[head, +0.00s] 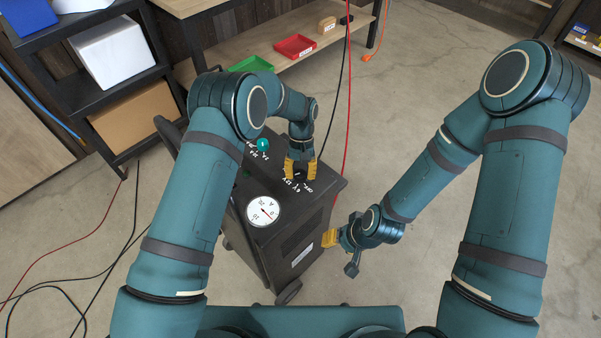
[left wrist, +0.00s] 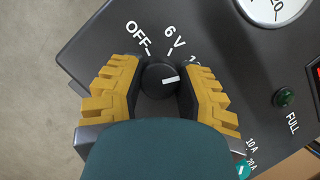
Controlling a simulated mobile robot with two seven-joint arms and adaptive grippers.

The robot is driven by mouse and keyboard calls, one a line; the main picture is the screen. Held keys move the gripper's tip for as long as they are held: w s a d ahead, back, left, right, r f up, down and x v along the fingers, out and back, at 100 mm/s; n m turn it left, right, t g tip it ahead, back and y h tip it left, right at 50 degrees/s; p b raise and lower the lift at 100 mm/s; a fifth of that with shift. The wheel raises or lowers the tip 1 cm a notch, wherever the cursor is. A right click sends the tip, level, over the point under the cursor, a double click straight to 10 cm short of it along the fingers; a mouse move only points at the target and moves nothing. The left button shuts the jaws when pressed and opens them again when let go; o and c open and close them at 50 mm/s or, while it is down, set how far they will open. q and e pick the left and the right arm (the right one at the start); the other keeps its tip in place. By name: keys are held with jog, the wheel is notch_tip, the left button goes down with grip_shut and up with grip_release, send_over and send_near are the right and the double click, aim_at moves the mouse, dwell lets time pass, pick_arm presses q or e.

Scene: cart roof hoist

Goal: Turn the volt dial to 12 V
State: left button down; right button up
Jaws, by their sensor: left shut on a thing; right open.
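The volt dial (left wrist: 158,80) is a round black knob on the dark top of the cart (head: 280,250). In the left wrist view its white pointer line points right, past the 6 V mark, toward the side where a partly covered label starting with "1" stands. My left gripper's yellow fingers hide the rest of that label and its mark. My left gripper (head: 300,168) is shut on the dial, one finger on each side; it also shows in the left wrist view (left wrist: 160,88). My right gripper (head: 330,238) is open and empty beside the cart's right side.
A white round gauge (head: 263,210) sits on the cart top, with a teal knob (head: 263,145) farther back. A green lamp (left wrist: 284,97) marked FULL is near the dial. A red cable (head: 347,110) hangs just right of the cart. Floor to the right is clear.

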pick_arm(q)
jog(key=shift+s+f, duration=0.15)
jog(key=c, duration=0.6)
grip_release()
jog(key=shift+o, duration=0.2)
jog(key=shift+r, duration=0.2)
jog(key=v, duration=1.2)
jog(key=shift+f, duration=0.15)
